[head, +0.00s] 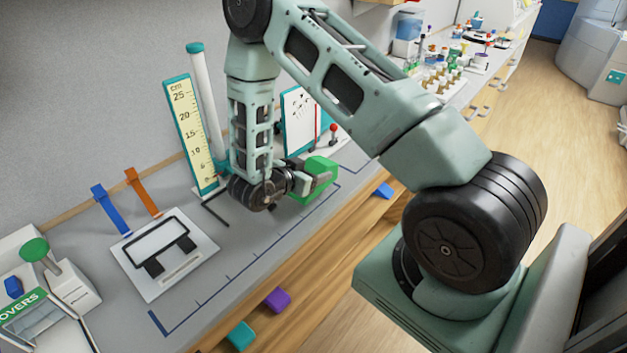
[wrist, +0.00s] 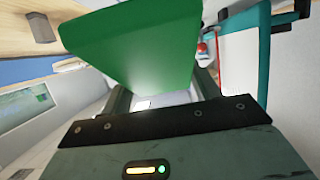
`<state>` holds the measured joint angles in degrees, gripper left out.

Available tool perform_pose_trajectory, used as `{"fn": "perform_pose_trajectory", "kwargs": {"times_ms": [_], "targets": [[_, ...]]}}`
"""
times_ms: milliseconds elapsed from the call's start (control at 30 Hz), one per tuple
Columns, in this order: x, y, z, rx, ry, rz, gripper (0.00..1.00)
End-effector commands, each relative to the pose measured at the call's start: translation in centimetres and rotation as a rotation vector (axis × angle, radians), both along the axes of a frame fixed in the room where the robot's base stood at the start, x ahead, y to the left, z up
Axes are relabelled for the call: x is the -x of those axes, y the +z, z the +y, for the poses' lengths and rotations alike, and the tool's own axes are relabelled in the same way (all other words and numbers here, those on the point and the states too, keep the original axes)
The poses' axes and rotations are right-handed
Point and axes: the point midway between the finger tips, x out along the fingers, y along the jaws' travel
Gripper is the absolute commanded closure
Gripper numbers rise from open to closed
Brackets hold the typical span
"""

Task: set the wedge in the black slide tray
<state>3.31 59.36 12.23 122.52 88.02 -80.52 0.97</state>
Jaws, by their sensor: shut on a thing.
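The green wedge (head: 320,168) is held by my gripper (head: 304,183) above the bench, toward the right of the bench part in view. In the wrist view, the wedge (wrist: 140,45) fills the upper middle in front of my gripper (wrist: 160,98). The gripper is shut on the wedge; its fingers are mostly hidden in the wrist view. A black-framed shape (head: 137,251) with two black feet, which looks like the black slide tray, lies on a white plate at the left, well apart from the wedge.
A yellow ruler stand (head: 187,130) and white tube rise behind my arm. Blue (head: 111,209) and orange (head: 143,191) strips lie behind the white plate. A covers box (head: 30,310) stands at the far left. The bench between plate and gripper is mostly clear, with a thin black rod (head: 216,213).

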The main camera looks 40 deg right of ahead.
Motion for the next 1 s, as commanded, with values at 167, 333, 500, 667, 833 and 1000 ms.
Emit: {"fn": "perform_pose_trajectory", "kwargs": {"times_ms": [167, 333, 500, 667, 833, 1000], "targets": [[0.1, -1.6, 0.0, 0.0, -0.001, 0.003, 0.61], [0.1, -3.7, 0.0, 0.001, -0.002, 0.002, 0.61], [0.0, -4.3, 0.0, 0.001, -0.001, -0.001, 0.61], [0.0, -4.3, 0.0, 0.001, 0.0, -0.001, 0.61], [0.0, -4.7, 0.0, 0.001, 0.0, 0.0, 0.36], [0.0, -4.6, 0.0, 0.001, 0.0, -0.001, 0.17]]}}
